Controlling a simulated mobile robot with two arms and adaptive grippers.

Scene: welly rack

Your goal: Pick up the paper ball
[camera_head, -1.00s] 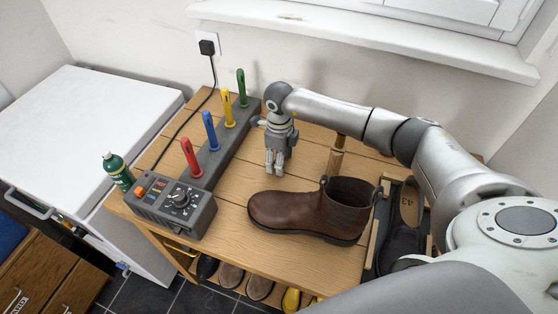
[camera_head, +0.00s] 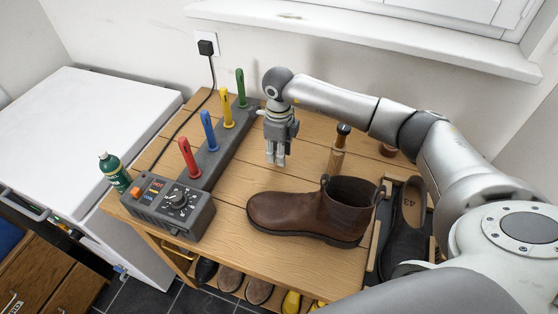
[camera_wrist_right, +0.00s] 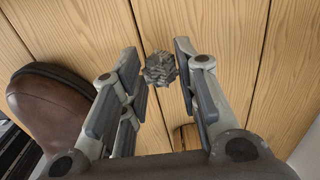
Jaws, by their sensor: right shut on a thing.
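The paper ball (camera_wrist_right: 160,68) is a small grey crumpled lump. In the right wrist view it sits between the fingertips of my right gripper (camera_wrist_right: 162,75), which is shut on it. In the head view my right gripper (camera_head: 275,163) points down over the wooden bench top, behind the toe of the brown boot. The ball is hidden by the fingers there. I cannot tell exactly how high it is above the wood. My left gripper is not in view.
The brown boot (camera_head: 305,213) stands in front of the gripper. A grey bar with coloured pegs (camera_head: 209,131) and a control box (camera_head: 168,207) are at left. Bare wood surrounds the gripper.

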